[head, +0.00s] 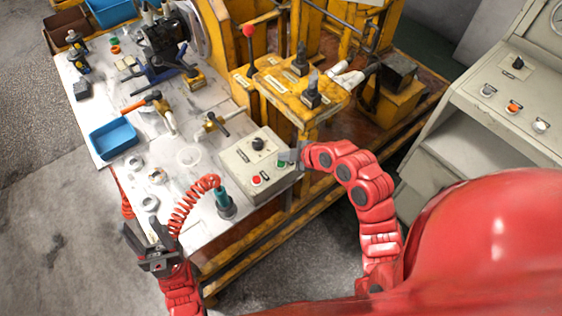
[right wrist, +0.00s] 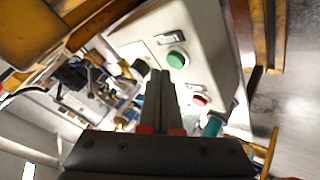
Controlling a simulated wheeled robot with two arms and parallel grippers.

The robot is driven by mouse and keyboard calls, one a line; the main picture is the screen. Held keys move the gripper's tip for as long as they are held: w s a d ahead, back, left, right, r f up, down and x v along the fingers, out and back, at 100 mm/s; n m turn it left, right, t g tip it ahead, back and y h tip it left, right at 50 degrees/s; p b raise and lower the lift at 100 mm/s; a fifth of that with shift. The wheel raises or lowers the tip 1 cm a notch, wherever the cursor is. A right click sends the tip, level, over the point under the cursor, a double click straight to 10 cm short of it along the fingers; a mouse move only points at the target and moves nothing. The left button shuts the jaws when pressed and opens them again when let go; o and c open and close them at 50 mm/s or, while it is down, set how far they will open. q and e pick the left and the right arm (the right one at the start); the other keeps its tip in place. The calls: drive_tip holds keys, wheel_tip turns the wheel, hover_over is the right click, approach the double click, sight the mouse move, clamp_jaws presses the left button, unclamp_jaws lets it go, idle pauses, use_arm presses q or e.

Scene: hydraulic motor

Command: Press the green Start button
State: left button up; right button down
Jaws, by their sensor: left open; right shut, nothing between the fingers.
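The green Start button (head: 281,163) is on the top face of a pale control box (head: 240,157) at the table's right edge. It also shows in the right wrist view (right wrist: 176,59), just beyond and right of my fingertips. My right gripper (head: 287,156) is shut and empty, close by the green button; its fingers (right wrist: 160,73) point towards the box. I cannot tell whether they touch the button. My left gripper (head: 153,252) is open and empty at the table's front left, away from the box.
A red button (head: 256,180) and a black knob (head: 258,143) share the box. A teal tool (head: 224,203) with a red coiled hose stands in front. A yellow machine frame (head: 300,90) rises behind. Another console (head: 510,100) stands at right.

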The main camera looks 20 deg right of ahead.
sight(285, 164)
wheel_tip(285, 164, up, 5)
drive_tip(key=shift+p, duration=1.05)
drive_tip(key=shift+s, duration=0.1)
